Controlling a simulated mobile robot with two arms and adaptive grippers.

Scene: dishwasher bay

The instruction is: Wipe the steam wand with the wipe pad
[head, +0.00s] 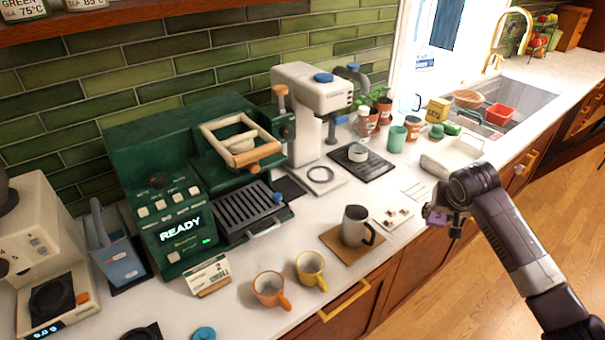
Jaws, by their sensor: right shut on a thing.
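My right gripper (443,209) comes in from the lower right and is above the front edge of the counter. It is shut on a small purple thing (436,219), which looks like the wipe pad; the fingers hide part of it. The green espresso machine (172,205) stands at the left of centre, with READY on its panel. I cannot clearly make out the steam wand; a fitting with a wooden knob (281,91) is at the machine's right side. My right gripper is well to the right of the machine and apart from it. My left gripper is not in view.
A grey pitcher (354,225) stands on a wooden board between machine and gripper. An orange mug (269,289) and a yellow mug (311,269) are near the front edge. A white grinder (309,105) stands behind. A white tray (452,156) and the sink (515,100) lie beyond the gripper.

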